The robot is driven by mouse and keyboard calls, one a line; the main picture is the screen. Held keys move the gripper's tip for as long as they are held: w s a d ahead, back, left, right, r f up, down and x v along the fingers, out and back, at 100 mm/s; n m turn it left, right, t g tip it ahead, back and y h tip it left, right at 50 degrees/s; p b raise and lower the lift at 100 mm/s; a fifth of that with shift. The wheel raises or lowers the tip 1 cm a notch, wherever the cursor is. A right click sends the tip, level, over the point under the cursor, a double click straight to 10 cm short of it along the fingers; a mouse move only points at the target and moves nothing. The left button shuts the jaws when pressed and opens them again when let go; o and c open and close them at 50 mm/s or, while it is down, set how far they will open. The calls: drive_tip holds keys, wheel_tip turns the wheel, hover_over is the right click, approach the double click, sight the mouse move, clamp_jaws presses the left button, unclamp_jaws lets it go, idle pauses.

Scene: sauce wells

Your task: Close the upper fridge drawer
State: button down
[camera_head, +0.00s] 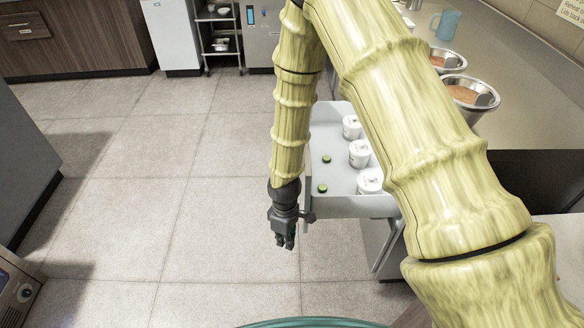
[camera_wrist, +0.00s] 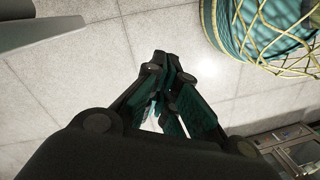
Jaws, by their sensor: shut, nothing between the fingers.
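The upper fridge drawer (camera_head: 352,205) is pulled open from under the counter, right of centre in the head view. It holds white tubs (camera_head: 359,153) and small green round pieces (camera_head: 323,188). My gripper (camera_head: 284,243) points down just left of the drawer's front end, with its fingers shut and empty. It looks close to the drawer's left side, but I cannot tell whether it touches. In the wrist view my gripper (camera_wrist: 165,62) is seen from above over the floor. A pale grey edge (camera_wrist: 40,38) at upper left may be the drawer. My arm hides part of the drawer.
The counter (camera_head: 480,58) at right carries metal bowls of orange sauce (camera_head: 471,92) and a blue jug (camera_head: 445,25). A lower panel (camera_head: 386,245) sits beneath the drawer. The tiled floor (camera_head: 150,180) to the left is free. A wire shelf (camera_head: 218,40) stands at the back.

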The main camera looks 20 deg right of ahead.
drive_tip(key=w+r+n+h+p, duration=0.25)
drive_tip(key=w+r, duration=0.45)
drive_tip(key=r, duration=0.4)
drive_tip(key=w+r+n+h+p, duration=0.1)
drive_tip(key=w+r+n+p, duration=0.2)
drive_tip(key=w+r, duration=0.5)
drive_tip(key=s+d+f+p, duration=0.2)
drive_tip(key=s+d+f, duration=0.1)
drive_tip(key=d+f, duration=0.2)
drive_tip(key=shift+s+d+f+t, duration=0.2)
drive_tip(key=shift+d+f+t, duration=0.1)
drive_tip(key=shift+f, duration=0.75)
drive_tip(key=shift+y, duration=0.25)
